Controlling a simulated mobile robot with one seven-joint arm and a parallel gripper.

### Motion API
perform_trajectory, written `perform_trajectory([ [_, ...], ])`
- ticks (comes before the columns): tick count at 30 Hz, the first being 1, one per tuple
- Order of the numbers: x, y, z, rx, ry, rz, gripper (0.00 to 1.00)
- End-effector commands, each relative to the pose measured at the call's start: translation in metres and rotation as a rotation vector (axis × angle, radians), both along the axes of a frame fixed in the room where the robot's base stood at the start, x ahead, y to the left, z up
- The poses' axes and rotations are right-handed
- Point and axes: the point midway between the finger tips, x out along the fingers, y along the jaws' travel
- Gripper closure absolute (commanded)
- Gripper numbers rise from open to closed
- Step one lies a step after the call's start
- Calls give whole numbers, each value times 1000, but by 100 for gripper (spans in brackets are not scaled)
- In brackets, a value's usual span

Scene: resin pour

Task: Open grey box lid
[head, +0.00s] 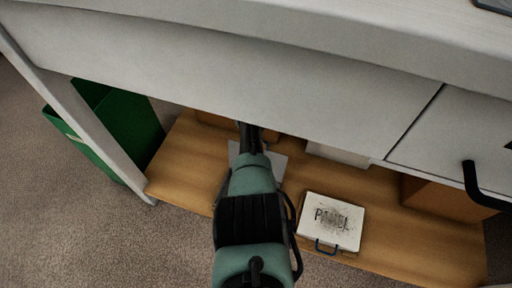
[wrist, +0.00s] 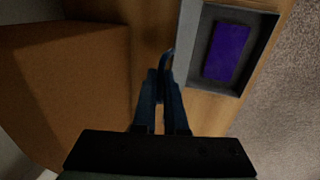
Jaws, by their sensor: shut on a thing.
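The grey box (wrist: 243,85) is open on the wooden shelf in the wrist view, and a purple block (wrist: 228,50) shows inside it. A grey strip (wrist: 184,45) along the box's left side looks like the lid, raised and seen nearly edge-on. A blue handle (wrist: 169,56) stands beside it. My gripper (wrist: 160,76) is shut on this handle, left of the box opening. In the head view my arm covers most of the grey box (head: 276,163), and the fingertips are hidden.
A large brown box (wrist: 60,90) stands close left of my gripper in the wrist view. In the head view a white box (head: 330,218) with smudged lettering sits right of my arm on the shelf (head: 400,240). A green bin (head: 115,120) stands left.

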Motion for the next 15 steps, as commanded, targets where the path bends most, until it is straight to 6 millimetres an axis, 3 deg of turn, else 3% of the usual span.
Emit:
perform_trajectory([
  [15,5,-2,-2,-2,0,0,100],
])
